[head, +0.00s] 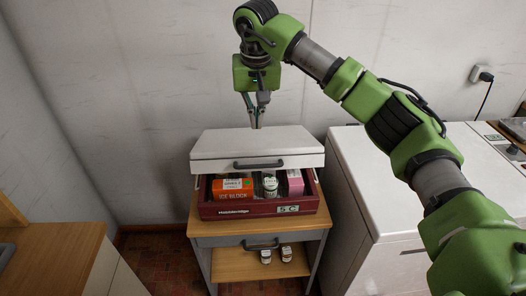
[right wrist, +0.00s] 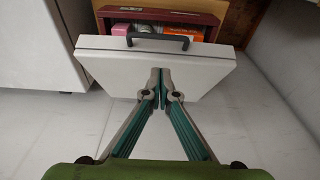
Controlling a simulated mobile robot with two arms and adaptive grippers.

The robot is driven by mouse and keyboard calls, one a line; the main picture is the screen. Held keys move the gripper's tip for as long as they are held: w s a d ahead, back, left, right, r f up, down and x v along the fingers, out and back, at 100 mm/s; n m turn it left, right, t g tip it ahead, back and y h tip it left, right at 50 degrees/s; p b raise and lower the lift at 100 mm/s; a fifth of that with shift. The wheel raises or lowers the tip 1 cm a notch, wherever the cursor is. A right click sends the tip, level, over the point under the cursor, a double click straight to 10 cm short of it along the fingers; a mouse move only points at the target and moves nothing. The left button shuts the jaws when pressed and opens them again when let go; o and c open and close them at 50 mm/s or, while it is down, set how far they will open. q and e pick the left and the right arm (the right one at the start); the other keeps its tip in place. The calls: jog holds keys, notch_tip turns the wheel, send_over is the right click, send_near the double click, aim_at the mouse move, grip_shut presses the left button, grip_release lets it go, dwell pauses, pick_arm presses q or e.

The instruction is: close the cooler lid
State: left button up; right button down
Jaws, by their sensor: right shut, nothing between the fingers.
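The cooler (head: 222,213) is a dark red box on a small wooden cabinet. Its white lid (head: 215,158), with a black handle on the front edge, is raised and tilted above the box. A gap at the front shows the contents. The lid also shows in the right wrist view (right wrist: 110,71). My right gripper (head: 257,126) is shut and empty, its fingertips at the lid's far edge by the wall. In the right wrist view its fingertips (right wrist: 160,72) overlap the lid; I cannot tell whether they touch it. My left gripper is not in view.
An orange ice block (head: 233,184), a jar (head: 270,185) and a pink box (head: 295,183) are inside the cooler. The cabinet (head: 201,227) has small jars on its lower shelf. A white appliance (head: 375,180) stands close on the right. The wall is close behind.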

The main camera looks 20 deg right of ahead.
jog(key=p, duration=0.4)
send_near(257, 165)
jog(key=x, duration=0.2)
jog(key=w+x, duration=0.1)
jog(key=x, duration=0.2)
jog(key=shift+w+d+f, duration=0.1)
jog(key=shift+w+d, duration=0.05)
jog(key=shift+f+p, duration=0.3)
jog(key=shift+f, duration=0.35)
jog(key=shift+f, duration=0.15)
